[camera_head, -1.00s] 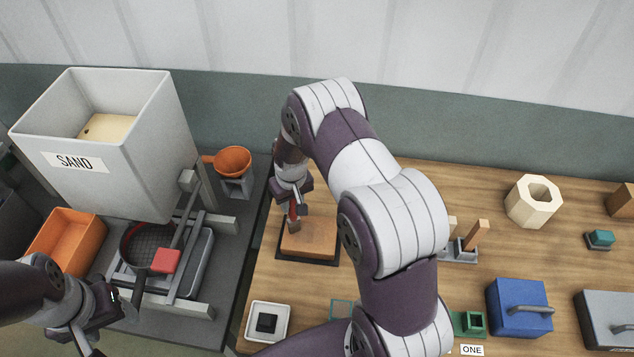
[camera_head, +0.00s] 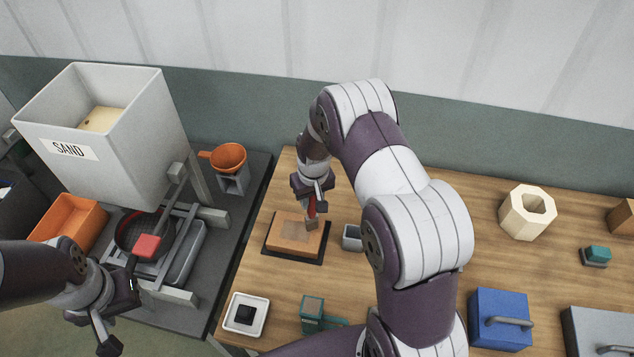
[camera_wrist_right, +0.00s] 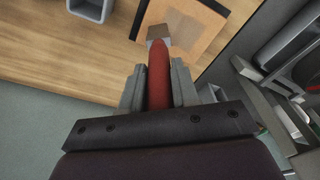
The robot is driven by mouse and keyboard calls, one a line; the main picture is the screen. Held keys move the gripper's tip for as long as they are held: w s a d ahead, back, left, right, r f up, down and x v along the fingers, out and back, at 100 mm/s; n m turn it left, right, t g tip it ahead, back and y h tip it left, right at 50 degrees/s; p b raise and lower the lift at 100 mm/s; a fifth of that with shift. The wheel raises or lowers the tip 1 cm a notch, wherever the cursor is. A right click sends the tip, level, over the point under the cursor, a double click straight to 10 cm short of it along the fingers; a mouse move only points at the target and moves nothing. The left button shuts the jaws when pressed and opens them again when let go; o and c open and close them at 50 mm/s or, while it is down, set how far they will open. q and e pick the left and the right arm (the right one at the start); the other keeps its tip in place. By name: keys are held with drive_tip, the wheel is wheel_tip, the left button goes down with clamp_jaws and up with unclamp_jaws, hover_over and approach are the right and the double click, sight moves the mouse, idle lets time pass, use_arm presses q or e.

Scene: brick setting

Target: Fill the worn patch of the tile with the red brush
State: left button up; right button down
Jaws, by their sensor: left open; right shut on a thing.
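The orange-brown tile (camera_head: 284,243) lies on a dark base on the wooden table. A paler worn patch (camera_head: 293,231) shows on its surface. My right gripper (camera_head: 314,192) is shut on the red brush (camera_head: 311,208), at the tile's far right part. In the right wrist view, the red handle (camera_wrist_right: 158,75) is between the fingers of my right gripper (camera_wrist_right: 158,88). The brush's brownish head (camera_wrist_right: 158,32) is at the tile (camera_wrist_right: 208,28); I cannot tell whether it touches. My left gripper (camera_head: 124,316) is open and empty at the lower left, before the sand stand.
A small grey cup (camera_head: 352,238) stands just right of the tile. A white dish (camera_head: 263,325) with a black block and a green tool (camera_head: 312,313) lie nearer. The sand hopper (camera_head: 110,150), red-handled sieve (camera_head: 147,247) and orange funnel (camera_head: 229,157) are left.

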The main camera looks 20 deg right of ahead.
drive_tip(key=r+p, duration=0.2)
drive_tip(key=r, duration=0.1)
drive_tip(key=r+p, duration=0.1)
drive_tip(key=shift+a+r, duration=0.25)
drive_tip(key=shift+r, duration=0.45)
drive_tip(key=shift+w+a+r+p, duration=0.1)
drive_tip(key=shift+r+p, duration=0.1)
drive_tip(key=shift+p, duration=0.1)
use_arm(q)
drive_tip(key=r, duration=0.3)
drive_tip(key=shift+s+a+r, duration=0.1)
drive_tip(key=shift+a+r, duration=0.25)
drive_tip(key=shift+r, duration=0.05)
use_arm(e)
drive_tip(key=shift+a, duration=0.1)
use_arm(q)
drive_tip(key=shift+d, duration=0.15)
use_arm(e)
drive_tip(key=shift+f, duration=0.1)
